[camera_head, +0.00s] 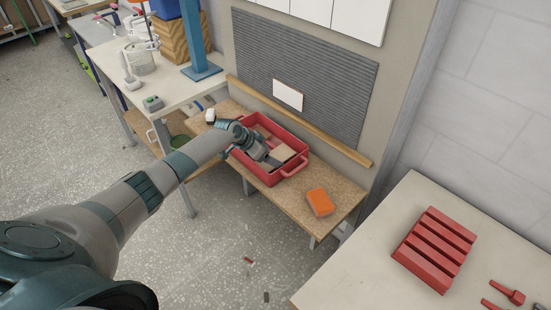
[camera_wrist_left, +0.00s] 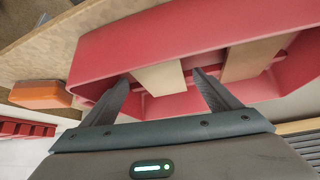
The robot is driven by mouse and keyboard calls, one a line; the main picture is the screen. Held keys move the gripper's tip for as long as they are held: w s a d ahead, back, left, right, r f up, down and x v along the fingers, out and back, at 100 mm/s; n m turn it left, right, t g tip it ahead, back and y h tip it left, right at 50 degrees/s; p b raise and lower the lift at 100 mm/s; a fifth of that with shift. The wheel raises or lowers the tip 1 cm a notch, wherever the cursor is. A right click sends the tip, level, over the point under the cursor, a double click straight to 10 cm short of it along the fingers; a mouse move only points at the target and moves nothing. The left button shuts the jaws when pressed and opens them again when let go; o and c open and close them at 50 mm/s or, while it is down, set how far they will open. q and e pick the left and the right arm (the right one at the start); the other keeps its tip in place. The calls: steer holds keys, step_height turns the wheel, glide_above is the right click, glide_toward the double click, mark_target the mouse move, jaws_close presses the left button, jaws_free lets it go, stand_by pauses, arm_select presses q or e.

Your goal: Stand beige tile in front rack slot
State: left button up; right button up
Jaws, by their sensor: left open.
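A red crate (camera_head: 300,171) stands on the low wooden bench and holds beige tiles. One beige tile (camera_head: 284,153) shows in the head view beside my left gripper (camera_head: 272,162), which is down in the crate. In the left wrist view two tiles lean in the crate (camera_wrist_left: 130,48): one beige tile (camera_wrist_left: 160,78) lies between the open fingertips of my left gripper (camera_wrist_left: 161,76), and a browner tile (camera_wrist_left: 250,60) is to its right. I cannot tell whether the fingers touch the tile. The red slotted rack (camera_head: 436,247) stands on the right table, its slots empty. My right gripper is out of view.
An orange block (camera_head: 320,202) lies on the bench (camera_head: 343,197) right of the crate. A grey ribbed panel (camera_head: 300,70) with a white tile (camera_head: 288,95) and a wooden ledge (camera_head: 300,122) is behind. Red tools (camera_head: 507,292) lie near the rack on the right table (camera_head: 375,240).

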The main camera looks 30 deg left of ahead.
arm_select(q)
steer(key=c, duration=1.2)
steer(key=shift+c, duration=0.2)
steer(key=shift+w+r+b, duration=0.1)
steer(key=shift+r+b, duration=0.3)
steer(key=shift+r, duration=0.35)
steer(key=shift+c, duration=0.7)
step_height(320, 180, up, 2)
steer(key=shift+r+b, duration=0.15)
steer(key=shift+b, duration=0.45)
steer(key=shift+s+d+r+b, duration=0.5)
steer(key=shift+s+d+r, duration=0.55)
steer(key=shift+d, duration=0.7)
steer(key=shift+s+d+r+b, duration=0.5)
steer(key=shift+s+d+r, duration=0.15)
steer(key=shift+d+r, duration=0.95)
steer(key=shift+s+d+r+b, duration=0.5)
steer(key=shift+s+d+r, duration=0.45)
steer(key=shift+d, duration=1)
